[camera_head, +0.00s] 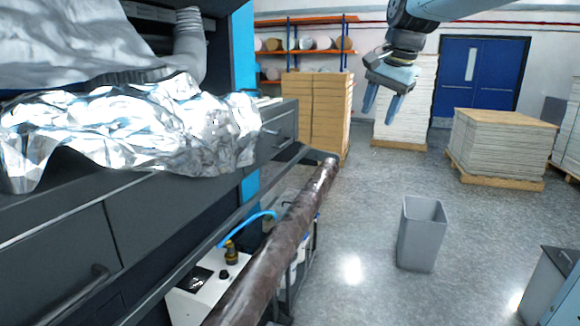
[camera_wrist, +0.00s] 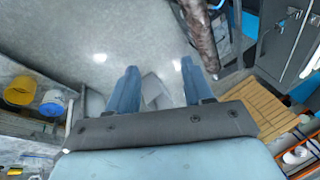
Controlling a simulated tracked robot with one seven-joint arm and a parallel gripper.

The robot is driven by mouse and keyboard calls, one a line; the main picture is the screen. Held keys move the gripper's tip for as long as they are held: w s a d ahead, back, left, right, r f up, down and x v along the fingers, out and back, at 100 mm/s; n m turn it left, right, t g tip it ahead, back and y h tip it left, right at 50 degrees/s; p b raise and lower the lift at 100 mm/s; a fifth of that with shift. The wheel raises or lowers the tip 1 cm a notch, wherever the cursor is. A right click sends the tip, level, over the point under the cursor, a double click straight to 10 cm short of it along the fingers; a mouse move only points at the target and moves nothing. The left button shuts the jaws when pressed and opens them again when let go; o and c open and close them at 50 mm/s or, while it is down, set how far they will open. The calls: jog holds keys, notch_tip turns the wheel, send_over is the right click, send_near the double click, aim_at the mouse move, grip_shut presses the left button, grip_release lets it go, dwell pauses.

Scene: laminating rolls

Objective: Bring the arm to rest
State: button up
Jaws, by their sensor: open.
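My gripper (camera_head: 382,106) hangs from the arm at the upper right of the head view, high above the floor and pointing down. Its two blue fingers are apart with nothing between them. In the wrist view the gripper (camera_wrist: 158,85) shows both fingers spread, with the grey floor and part of a grey bin (camera_wrist: 154,92) far below between them. The fingers touch nothing.
A dark roll (camera_head: 285,235) runs along the front of the machine (camera_head: 60,250), where crumpled silver film (camera_head: 140,130) lies. A grey bin (camera_head: 421,235) stands on the open floor. Pallet stacks (camera_head: 500,145) and a storage rack (camera_head: 300,48) stand behind.

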jog(key=s+d+f+n, duration=0.1)
jog(key=s+f+n, duration=0.3)
jog(key=s+f, duration=0.3)
jog(key=s+d+f+n+t+h, duration=0.1)
jog(key=s+f+n, duration=0.3)
jog(key=s, duration=1.2)
notch_tip(320, 180, down, 4)
jog(key=shift+d+f+t, duration=0.15)
jog(key=shift+d+t, duration=0.15)
jog(key=shift+d, duration=0.4)
jog(key=shift+s, duration=0.1)
jog(key=shift+c, duration=0.5)
